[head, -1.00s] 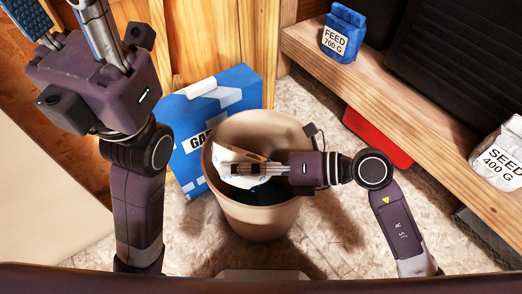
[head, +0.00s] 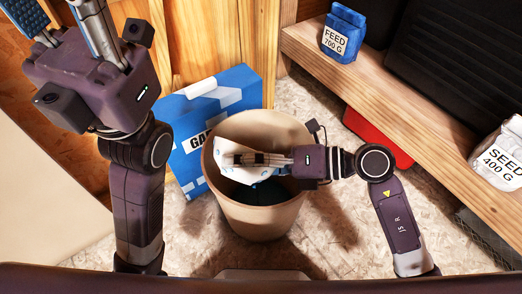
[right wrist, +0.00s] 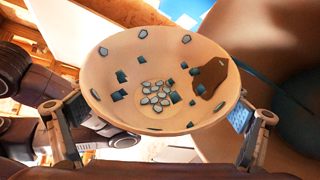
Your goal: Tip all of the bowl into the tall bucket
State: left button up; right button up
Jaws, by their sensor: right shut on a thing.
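The tall bucket (head: 262,217) is tan and stands upright on the floor in the middle of the head view. Dark teal material (head: 264,191) shows deep inside it. My right gripper (head: 240,159) is shut on the bowl (head: 232,173), which is steeply tilted over the left part of the bucket's mouth. In the right wrist view the bowl (right wrist: 130,68) shows a cream inside with scattered dark squares and pale ovals. A brown patch lies at its right; I cannot tell what it is. My left gripper (head: 62,22) is raised at the upper left, fingers apart and empty, tips partly cut off.
A blue box (head: 186,150) stands close behind and left of the bucket. A wooden shelf (head: 405,95) at the right bears a blue feed bag (head: 343,35) and a white seed bag (head: 497,155). A red item (head: 377,138) lies under the shelf.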

jog(key=shift+w+r+m+y, duration=0.25)
jog(key=shift+r+m+y, duration=0.05)
jog(key=shift+r, duration=0.05)
dwell(0.4)
jog(key=shift+d+r, duration=0.1)
